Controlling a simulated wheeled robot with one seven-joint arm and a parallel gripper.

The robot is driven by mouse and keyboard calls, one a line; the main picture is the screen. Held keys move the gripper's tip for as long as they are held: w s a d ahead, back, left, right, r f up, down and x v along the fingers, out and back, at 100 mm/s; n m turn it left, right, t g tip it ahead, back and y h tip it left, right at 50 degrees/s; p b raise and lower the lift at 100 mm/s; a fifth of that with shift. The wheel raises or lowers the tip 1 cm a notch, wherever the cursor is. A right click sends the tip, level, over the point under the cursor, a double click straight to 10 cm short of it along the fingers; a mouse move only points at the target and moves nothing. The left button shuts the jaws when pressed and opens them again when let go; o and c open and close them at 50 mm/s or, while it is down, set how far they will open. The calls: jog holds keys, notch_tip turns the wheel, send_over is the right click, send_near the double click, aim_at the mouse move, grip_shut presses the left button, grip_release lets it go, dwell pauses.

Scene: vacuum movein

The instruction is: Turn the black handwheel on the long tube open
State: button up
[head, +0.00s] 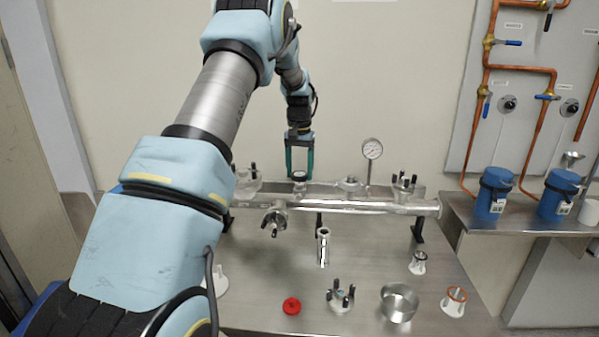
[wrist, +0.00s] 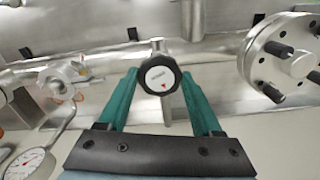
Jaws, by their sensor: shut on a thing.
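The black handwheel (head: 299,177) sits on top of the long steel tube (head: 345,205), left of its middle. In the wrist view the handwheel (wrist: 160,77) has a black rim and a white face with small lettering and a red mark near its lower edge. My gripper (head: 299,172) reaches down from above with its green fingers on either side of the handwheel. In the wrist view my gripper (wrist: 161,76) is shut on the handwheel. The wheel's stem is partly hidden. The tube (wrist: 220,62) runs across behind the wheel.
A pressure gauge (head: 372,149) and a flange with black knobs (head: 405,183) stand on the tube to the right. A small side valve (head: 273,221) sticks out in front. A red cap (head: 291,306), a steel cup (head: 398,303) and other fittings lie on the bench (head: 365,262).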

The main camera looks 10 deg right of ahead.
jog(key=n, duration=0.4)
jog(key=shift+n, duration=0.3)
jog(key=n, duration=0.3)
jog(key=shift+n, duration=0.4)
jog(key=n, duration=0.3)
jog(key=shift+r+n+p, duration=0.1)
jog(key=shift+n+p, duration=0.2)
jog(key=n, duration=0.4)
jog(key=shift+n+p, duration=0.3)
jog(key=shift+p, duration=0.1)
jog(key=n+p, duration=0.1)
jog(key=n, duration=0.3)
jog(key=n+p, duration=0.1)
jog(key=n, duration=0.3)
jog(key=n+p, duration=0.1)
jog(key=n, duration=0.3)
jog(key=shift+w+n+p, duration=0.1)
jog(key=shift+n+p, duration=0.25)
jog(key=shift+n, duration=1.15)
